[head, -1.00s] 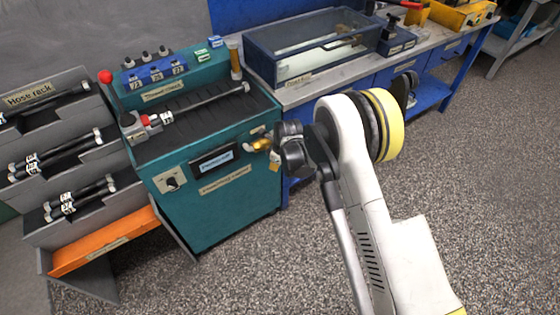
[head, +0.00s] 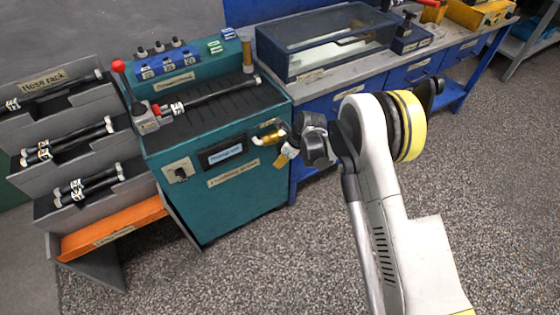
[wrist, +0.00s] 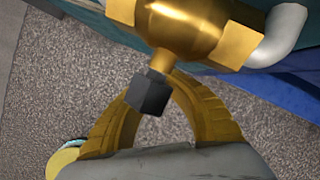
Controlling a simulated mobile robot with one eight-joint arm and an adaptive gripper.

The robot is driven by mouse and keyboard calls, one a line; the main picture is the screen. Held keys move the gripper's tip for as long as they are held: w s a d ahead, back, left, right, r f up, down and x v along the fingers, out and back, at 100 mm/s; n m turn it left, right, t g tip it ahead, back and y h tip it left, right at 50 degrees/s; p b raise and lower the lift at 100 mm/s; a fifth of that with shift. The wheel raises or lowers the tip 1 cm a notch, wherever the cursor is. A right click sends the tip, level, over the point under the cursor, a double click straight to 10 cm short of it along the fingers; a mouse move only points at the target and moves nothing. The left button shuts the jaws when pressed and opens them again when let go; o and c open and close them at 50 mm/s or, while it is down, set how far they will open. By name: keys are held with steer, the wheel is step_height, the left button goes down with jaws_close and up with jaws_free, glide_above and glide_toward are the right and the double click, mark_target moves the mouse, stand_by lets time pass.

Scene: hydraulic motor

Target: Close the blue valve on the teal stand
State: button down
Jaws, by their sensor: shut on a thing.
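The teal stand (head: 222,205) is left of centre in the head view. A brass valve (head: 271,137) sticks out at its right front edge. In the wrist view the brass valve body (wrist: 185,28) fills the top, with a stem reaching down to a dark block (wrist: 150,92). My gripper (head: 290,146) is at the valve. Its yellow curved fingers (wrist: 158,100) close around the dark block below the brass body. I see no blue handle; I cannot tell whether the dark block is the handle or part of my fingertips.
A grey hose rack (head: 30,135) with several hoses stands left, above an orange shelf (head: 112,228). A hose (head: 215,95) lies on top of the stand. A blue bench (head: 350,100) with a glass-sided tank (head: 325,45) is behind and right. The speckled floor in front is clear.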

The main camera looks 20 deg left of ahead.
steer(key=c, duration=1.4)
jaws_free()
steer(key=shift+a, duration=0.2)
steer(key=v, duration=1.2)
